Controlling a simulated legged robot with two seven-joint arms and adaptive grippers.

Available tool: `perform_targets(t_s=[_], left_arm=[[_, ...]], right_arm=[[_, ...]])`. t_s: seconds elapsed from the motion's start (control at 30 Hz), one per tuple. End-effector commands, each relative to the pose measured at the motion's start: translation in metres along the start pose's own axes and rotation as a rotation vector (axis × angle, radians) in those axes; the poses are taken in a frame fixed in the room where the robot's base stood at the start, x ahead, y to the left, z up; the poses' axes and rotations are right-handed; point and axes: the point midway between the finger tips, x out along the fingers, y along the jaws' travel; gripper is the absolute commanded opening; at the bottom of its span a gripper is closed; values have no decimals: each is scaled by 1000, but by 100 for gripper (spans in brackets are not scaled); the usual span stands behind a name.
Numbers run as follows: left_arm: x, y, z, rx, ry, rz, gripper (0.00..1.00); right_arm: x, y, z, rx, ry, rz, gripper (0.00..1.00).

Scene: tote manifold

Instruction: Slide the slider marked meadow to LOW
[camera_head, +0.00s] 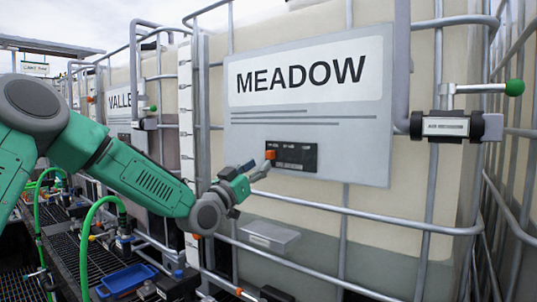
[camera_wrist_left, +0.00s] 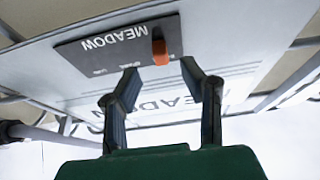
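The slider marked meadow is a black plate (camera_head: 297,157) low on a grey sign board (camera_head: 310,118) headed MEADOW. Its orange knob (camera_head: 270,154) is at the plate's left end in the head view; the small position marks are too tiny to read there. In the left wrist view the plate (camera_wrist_left: 92,57) is upside down, with the orange knob (camera_wrist_left: 160,48) towards its right. My left gripper (camera_head: 262,170) is just below the knob. Its fingers (camera_wrist_left: 160,68) are apart and empty, with the knob just beyond and between the tips. Contact cannot be told. My right gripper is not in view.
The board hangs on a caged cream tote with grey bars (camera_head: 370,213). A second tote's VALLE… sign (camera_head: 120,103) is behind my arm. Green hoses (camera_head: 84,240) and a blue tray (camera_head: 127,278) are lower left.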

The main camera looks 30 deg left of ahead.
Motion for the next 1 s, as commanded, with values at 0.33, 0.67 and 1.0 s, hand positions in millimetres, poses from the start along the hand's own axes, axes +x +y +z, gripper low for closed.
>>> perform_targets(t_s=[0.33,0.67,1.0], left_arm=[[46,-2,0,-1,0,-1,36],[50,-1,0,-2,0,-1,36],[50,1,0,-1,1,0,0]], right_arm=[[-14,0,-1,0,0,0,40],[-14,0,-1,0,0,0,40],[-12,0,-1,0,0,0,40]])
